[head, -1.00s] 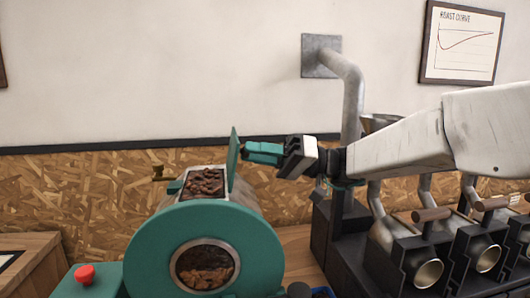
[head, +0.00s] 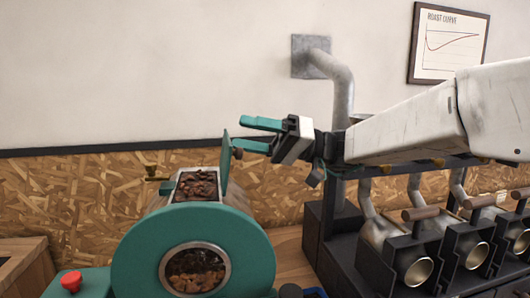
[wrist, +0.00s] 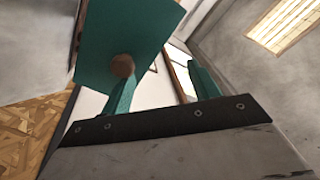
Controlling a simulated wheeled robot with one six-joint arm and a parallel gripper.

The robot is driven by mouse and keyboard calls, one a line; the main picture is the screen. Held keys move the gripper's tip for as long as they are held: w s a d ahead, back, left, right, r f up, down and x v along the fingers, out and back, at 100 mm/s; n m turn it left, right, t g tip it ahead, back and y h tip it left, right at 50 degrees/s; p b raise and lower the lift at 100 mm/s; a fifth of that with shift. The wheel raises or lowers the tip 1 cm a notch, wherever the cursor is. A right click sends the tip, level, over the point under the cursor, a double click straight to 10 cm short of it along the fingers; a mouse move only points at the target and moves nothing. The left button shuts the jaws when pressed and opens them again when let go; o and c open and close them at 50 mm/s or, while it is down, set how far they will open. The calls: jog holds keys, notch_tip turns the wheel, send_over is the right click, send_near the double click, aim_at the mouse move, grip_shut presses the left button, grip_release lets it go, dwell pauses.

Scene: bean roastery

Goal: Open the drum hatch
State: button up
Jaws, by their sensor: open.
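The teal drum hatch (head: 225,166) stands raised, near upright, at the right edge of the drum's top opening. Its round brown knob (head: 237,154) faces right, toward my gripper (head: 243,134). My gripper is open and empty, its teal fingers spread one above the other, the lower one close to the knob. The wrist view shows the hatch panel (wrist: 125,28) and the knob (wrist: 122,65) by the tip of the left finger; I cannot tell whether they touch. The teal drum (head: 192,225) has brown beans (head: 197,187) showing in its opening.
A red button (head: 71,281) sits at the drum's lower left. A grey pipe (head: 342,85) rises behind my gripper. Several dark sample roasters (head: 405,255) with wooden handles stand at right, below my arm.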

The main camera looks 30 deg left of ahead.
jog(key=o, duration=0.8)
jog(key=shift+g, duration=0.3)
jog(key=s+d, duration=0.1)
jog(key=d, duration=0.1)
jog(key=s+d, duration=0.1)
jog(key=shift+s+d+f, duration=0.45)
jog(key=shift+s+d, duration=0.05)
jog(key=shift+s, duration=0.05)
jog(key=s+d, duration=0.1)
jog(key=s, duration=0.1)
jog(key=s+d+r, duration=0.1)
jog(key=s+d, duration=0.3)
jog(key=shift+s+r, duration=0.1)
jog(key=shift+r, duration=0.2)
jog(key=c, duration=0.8)
jog(key=s+r, duration=0.1)
jog(key=s, duration=0.6)
jog(key=w, duration=0.3)
jog(key=w+f, duration=0.1)
jog(key=w, duration=0.1)
jog(key=shift+d, duration=0.25)
